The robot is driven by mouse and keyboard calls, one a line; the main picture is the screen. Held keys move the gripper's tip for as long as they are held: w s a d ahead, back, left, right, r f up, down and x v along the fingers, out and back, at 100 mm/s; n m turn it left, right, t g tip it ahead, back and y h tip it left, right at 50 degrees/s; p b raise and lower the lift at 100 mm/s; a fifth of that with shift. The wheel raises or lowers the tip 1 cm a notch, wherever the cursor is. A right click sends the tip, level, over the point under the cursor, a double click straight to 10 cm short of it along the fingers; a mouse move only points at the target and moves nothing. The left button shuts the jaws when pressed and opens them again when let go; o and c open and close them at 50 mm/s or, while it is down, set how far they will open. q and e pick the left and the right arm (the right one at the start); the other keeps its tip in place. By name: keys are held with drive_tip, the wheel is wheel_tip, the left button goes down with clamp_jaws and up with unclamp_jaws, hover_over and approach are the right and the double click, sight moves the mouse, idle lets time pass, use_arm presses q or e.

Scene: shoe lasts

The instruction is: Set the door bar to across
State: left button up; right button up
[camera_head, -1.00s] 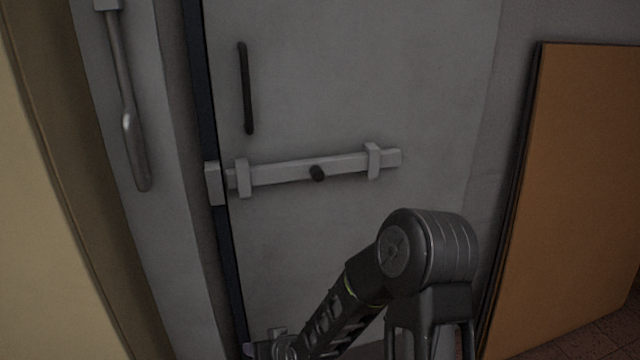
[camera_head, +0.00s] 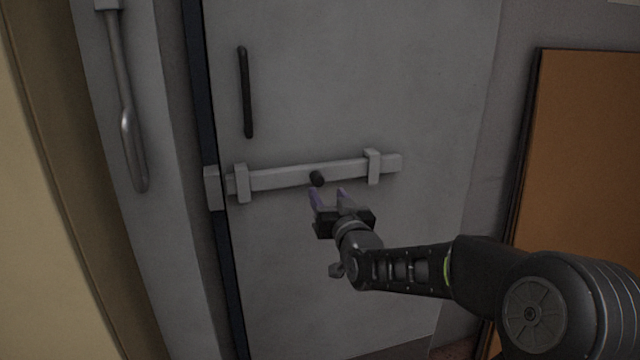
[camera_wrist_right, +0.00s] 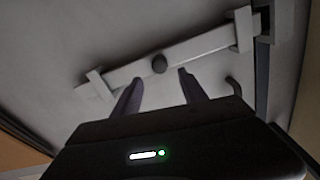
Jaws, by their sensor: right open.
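The door bar (camera_head: 285,178) is a pale grey sliding bar on the grey door (camera_head: 350,80), held by two brackets. Its left end stops near the catch block (camera_head: 213,187) on the frame; whether it enters the block I cannot tell. A dark round knob (camera_head: 317,178) sits on the bar. My right gripper (camera_head: 328,191) is open and empty, just below the knob in the head view. In the right wrist view, the knob (camera_wrist_right: 159,64) shows beyond and between the two fingertips (camera_wrist_right: 160,76), apart from them. My left gripper is not in view.
A dark vertical handle (camera_head: 246,92) is on the door above the bar. A metal lever (camera_head: 130,125) hangs on the left frame. An orange-brown panel (camera_head: 585,150) leans at the right. The door surface around the bar is clear.

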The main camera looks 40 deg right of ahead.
sight(318, 182)
drive_tip(key=p+x, duration=0.1)
drive_tip(key=x, duration=0.6)
drive_tip(key=shift+w, duration=0.1)
drive_tip(key=shift+c, duration=0.2)
clamp_jaws()
drive_tip(key=shift+a+f, duration=0.1)
idle(1.0)
